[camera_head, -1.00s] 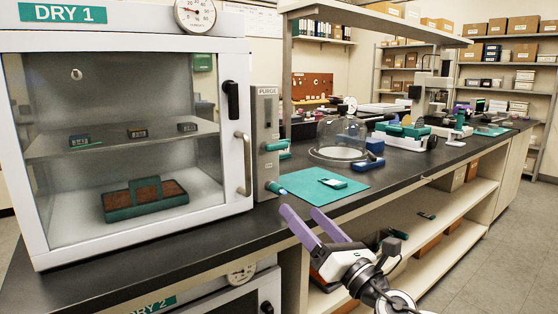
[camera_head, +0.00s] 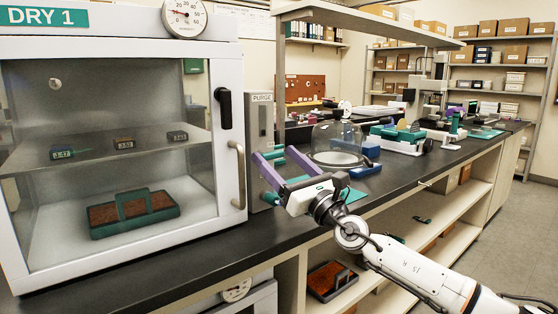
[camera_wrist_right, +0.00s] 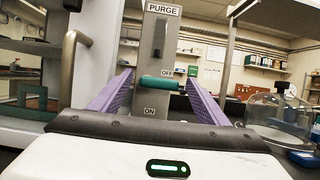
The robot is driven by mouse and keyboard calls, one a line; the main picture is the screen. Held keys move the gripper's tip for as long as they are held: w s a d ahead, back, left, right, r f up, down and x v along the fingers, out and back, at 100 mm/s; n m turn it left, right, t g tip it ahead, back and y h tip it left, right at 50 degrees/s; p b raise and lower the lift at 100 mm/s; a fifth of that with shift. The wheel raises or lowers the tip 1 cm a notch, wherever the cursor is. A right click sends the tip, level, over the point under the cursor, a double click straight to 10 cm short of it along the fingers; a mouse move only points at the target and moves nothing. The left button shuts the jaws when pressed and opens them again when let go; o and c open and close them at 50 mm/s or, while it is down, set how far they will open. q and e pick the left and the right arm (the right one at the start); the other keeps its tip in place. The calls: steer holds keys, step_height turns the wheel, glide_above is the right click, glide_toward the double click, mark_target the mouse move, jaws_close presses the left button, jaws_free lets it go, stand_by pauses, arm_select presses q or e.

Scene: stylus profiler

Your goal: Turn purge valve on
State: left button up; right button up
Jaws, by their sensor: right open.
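The purge valve panel (camera_head: 260,112) is a grey upright box beside the DRY 1 cabinet, and its PURGE label shows in the right wrist view (camera_wrist_right: 163,9). A teal lever handle (camera_wrist_right: 159,83) lies level across the panel, just below the OFF label (camera_wrist_right: 167,72) and above the ON label (camera_wrist_right: 149,112). My right gripper (camera_head: 272,154) is open, with its purple fingers pointing at the panel. In the right wrist view its fingertips (camera_wrist_right: 159,80) stand either side of the handle; contact cannot be told. A second teal handle (camera_head: 270,199) shows lower down. My left gripper is not in view.
The DRY 1 cabinet (camera_head: 228,60) with its bar handle (camera_head: 237,175) stands close left of the panel. A glass bell jar (camera_head: 337,138) stands to the right on the dark bench. A teal mat (camera_head: 354,195) is partly hidden behind my right gripper.

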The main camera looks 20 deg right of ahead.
steer(key=shift+w+r, duration=0.1)
steer(key=shift+w, duration=0.05)
steer(key=c, duration=1)
steer(key=shift+c, duration=0.2)
